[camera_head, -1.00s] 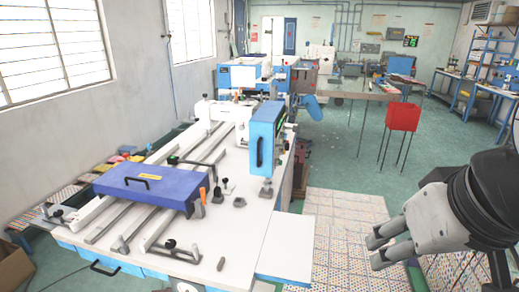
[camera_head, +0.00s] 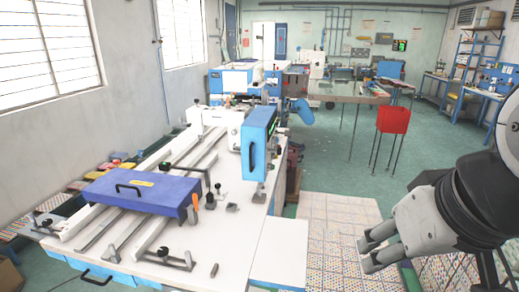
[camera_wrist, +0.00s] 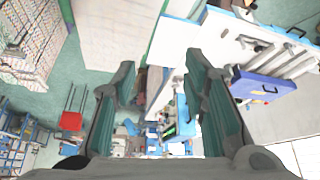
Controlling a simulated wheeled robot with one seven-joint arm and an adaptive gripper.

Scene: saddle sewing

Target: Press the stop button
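The white-topped sewing machine table (camera_head: 235,250) stands at the left and centre of the head view. A blue machine head (camera_head: 258,140) rises at its right side. I cannot make out a stop button in either view. My gripper (camera_head: 366,252) is at the lower right of the head view, to the right of the table and apart from it. In the wrist view my gripper (camera_wrist: 163,85) has its two dark green-padded fingers spread, with nothing between them.
A purple-blue cover box (camera_head: 130,192) with a black handle lies across the table rails. A red bin (camera_head: 393,120) on thin legs stands farther back. Stacked patterned blocks (camera_head: 335,245) lie right of the table.

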